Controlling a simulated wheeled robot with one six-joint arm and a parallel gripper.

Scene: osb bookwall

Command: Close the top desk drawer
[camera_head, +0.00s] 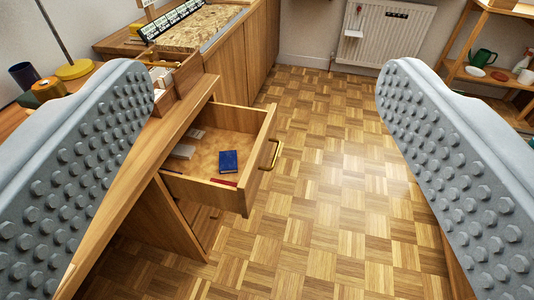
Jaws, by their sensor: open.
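The top desk drawer (256,169) is pulled out of the wooden desk (137,178) and stands open. Its front faces right and carries a brass handle (275,153). Inside lie a small blue book (229,161), a flat red item (223,182) and pale grey items (185,150). My gripper (265,85) is open and empty. Its two grey studded fingers frame the left and right of the view. The drawer shows between them, left of the middle, and neither finger appears to grip it. The left finger hides part of the desk top.
A lamp with a yellow base (74,69), a dark cup (24,75) and a wooden organiser (180,78) stand on the desk. A shelf (497,78) holds a green watering can (482,58) at right. A radiator (385,38) is on the back wall. The parquet floor (335,160) right of the drawer is clear.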

